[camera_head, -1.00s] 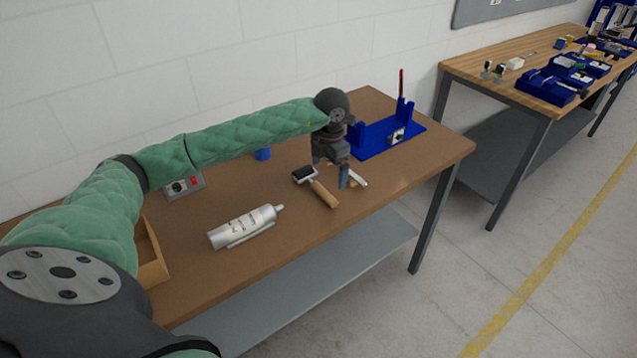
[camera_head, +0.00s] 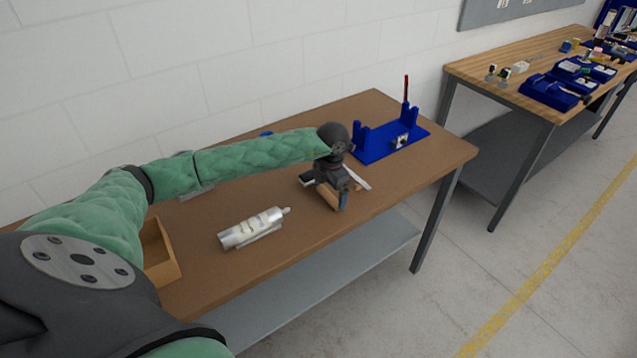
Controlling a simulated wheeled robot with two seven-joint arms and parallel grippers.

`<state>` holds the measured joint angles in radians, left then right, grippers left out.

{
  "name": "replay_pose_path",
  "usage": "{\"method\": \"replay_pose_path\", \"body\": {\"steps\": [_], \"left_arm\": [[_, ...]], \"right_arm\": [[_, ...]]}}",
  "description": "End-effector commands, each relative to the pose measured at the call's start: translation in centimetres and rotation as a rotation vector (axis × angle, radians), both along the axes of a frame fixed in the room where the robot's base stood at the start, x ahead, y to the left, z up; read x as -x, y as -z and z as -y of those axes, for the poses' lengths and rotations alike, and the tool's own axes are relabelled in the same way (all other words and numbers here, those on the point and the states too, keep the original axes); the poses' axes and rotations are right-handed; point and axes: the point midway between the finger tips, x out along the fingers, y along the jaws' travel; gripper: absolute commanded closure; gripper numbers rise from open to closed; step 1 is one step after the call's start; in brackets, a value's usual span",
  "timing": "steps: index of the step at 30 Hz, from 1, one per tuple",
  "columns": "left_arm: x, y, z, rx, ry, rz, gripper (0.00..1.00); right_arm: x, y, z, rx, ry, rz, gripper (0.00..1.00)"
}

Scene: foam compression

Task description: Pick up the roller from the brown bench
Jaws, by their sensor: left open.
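The roller (camera_head: 327,197) lies on the brown bench (camera_head: 290,258), with a dark head and a tan wooden handle. My left gripper (camera_head: 338,192) is open and low over the roller, with its fingers at the handle. The gripper hides much of the roller's middle; part of the head and part of the handle show. I cannot tell whether the fingers touch the handle. My right gripper is not in view.
A silver-white tube (camera_head: 250,228) lies left of the roller. A pale flat tool (camera_head: 357,178) lies just right of the gripper. A blue stand (camera_head: 375,152) is behind it. An open tan box (camera_head: 162,265) sits at the left. The bench's front middle is clear.

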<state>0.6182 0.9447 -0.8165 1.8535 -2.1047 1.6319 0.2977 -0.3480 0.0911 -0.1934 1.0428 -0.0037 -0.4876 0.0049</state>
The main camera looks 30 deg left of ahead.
Motion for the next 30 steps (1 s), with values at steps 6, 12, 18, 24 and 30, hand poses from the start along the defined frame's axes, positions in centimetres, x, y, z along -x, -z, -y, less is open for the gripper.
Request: {"method": "replay_pose_path", "body": {"steps": [6, 12, 18, 24, 30], "left_arm": [[0.01, 0.59, 0.02, 0.0, 0.001, 0.0, 0.0], [0.01, 0.61, 0.02, 0.0, 0.001, 0.0, 0.08], [-0.02, 0.56, 0.01, 0.0, 0.001, 0.001, 0.34], [-0.02, 0.51, 0.0, 0.0, 0.001, 0.001, 0.34], [-0.09, -0.32, -0.03, 0.0, 0.001, 0.002, 0.34]], "right_arm": [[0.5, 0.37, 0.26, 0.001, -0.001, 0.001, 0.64], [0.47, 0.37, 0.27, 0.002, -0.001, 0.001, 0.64], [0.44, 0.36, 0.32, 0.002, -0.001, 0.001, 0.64], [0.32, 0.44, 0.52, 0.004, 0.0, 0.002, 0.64], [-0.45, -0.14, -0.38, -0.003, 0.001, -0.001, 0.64]]}}
